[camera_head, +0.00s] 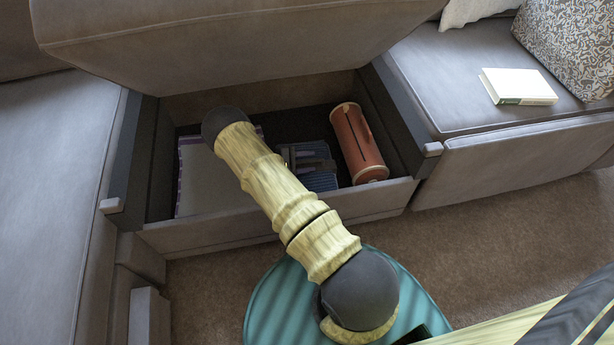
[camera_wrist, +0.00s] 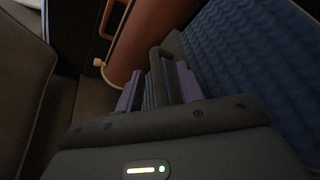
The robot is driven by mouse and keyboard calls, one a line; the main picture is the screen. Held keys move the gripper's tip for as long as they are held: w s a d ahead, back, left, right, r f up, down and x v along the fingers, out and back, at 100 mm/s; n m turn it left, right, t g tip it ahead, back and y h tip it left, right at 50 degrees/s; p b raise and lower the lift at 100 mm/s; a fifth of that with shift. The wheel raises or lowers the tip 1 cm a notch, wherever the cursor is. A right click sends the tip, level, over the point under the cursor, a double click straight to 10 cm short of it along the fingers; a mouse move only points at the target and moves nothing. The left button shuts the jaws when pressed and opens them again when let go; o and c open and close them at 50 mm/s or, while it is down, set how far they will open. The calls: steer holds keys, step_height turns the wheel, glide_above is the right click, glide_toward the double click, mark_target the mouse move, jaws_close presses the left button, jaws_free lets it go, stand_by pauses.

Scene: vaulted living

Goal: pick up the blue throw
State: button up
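The blue throw (camera_head: 320,181) is a ribbed, folded bundle lying in the storage bin under the raised sofa seat. It also shows in the wrist view, large at the right (camera_wrist: 245,55). My gripper (camera_head: 312,156) is down in the bin at the throw. In the wrist view, my gripper (camera_wrist: 158,85) has its purple-and-grey fingers apart, with a narrow strip of blue ribbed cloth showing between them. I see no cloth clearly pinched. My arm and gripper hide part of the throw in the head view.
An orange-red cylinder (camera_head: 357,143) lies close to the throw's right; it also shows in the wrist view (camera_wrist: 150,40). A pale, purple-edged folded item (camera_head: 203,176) lies at the left. The raised seat (camera_head: 230,50) hangs over the bin (camera_head: 240,232). A book (camera_head: 518,86) rests on the right cushion.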

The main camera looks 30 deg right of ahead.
stand_by(0.5)
jaws_close()
steer(key=shift+s+a+f, duration=0.1)
stand_by(1.2)
